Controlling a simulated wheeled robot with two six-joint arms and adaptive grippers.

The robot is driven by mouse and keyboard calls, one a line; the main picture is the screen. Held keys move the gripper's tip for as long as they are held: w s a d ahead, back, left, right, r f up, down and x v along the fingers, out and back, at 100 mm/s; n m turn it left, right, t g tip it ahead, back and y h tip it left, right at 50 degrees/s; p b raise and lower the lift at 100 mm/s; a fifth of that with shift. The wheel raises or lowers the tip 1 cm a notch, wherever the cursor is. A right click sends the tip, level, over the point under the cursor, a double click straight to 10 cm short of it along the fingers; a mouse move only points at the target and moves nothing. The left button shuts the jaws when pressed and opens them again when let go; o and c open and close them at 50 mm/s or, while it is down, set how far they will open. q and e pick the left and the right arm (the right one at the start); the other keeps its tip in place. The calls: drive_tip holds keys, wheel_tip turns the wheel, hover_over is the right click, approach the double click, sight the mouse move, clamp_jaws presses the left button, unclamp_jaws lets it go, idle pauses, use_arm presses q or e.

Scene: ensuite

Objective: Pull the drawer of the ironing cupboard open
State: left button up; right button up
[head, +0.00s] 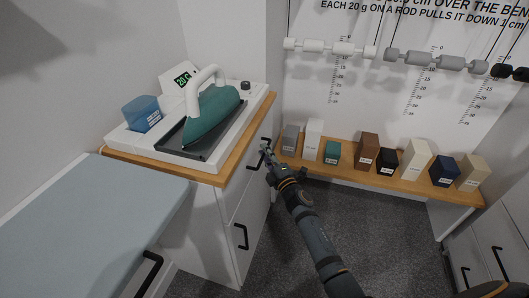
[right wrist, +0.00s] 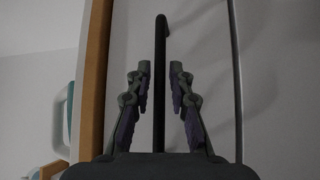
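The ironing cupboard (head: 215,215) is white with a wooden top and stands left of centre in the head view. A teal iron (head: 212,115) rests on it. Its drawer front (head: 250,172) lies under the top and looks closed. My right gripper (head: 268,157) is at the drawer's black handle (head: 264,148), partly covering it. In the right wrist view the handle (right wrist: 160,90) runs between the two fingers of the right gripper (right wrist: 160,70). The fingers are apart, with a gap visible on each side of the bar. My left gripper is out of view.
A lower black handle (head: 241,237) is on the cupboard's front. A wooden shelf (head: 350,174) with several labelled blocks stands close to the right of the drawer. A grey-topped board (head: 90,215) is at the left. Grey carpet (head: 375,235) in front is clear.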

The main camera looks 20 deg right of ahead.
drive_tip(key=shift+w, duration=0.35)
clamp_jaws()
drive_tip(key=shift+s, duration=0.15)
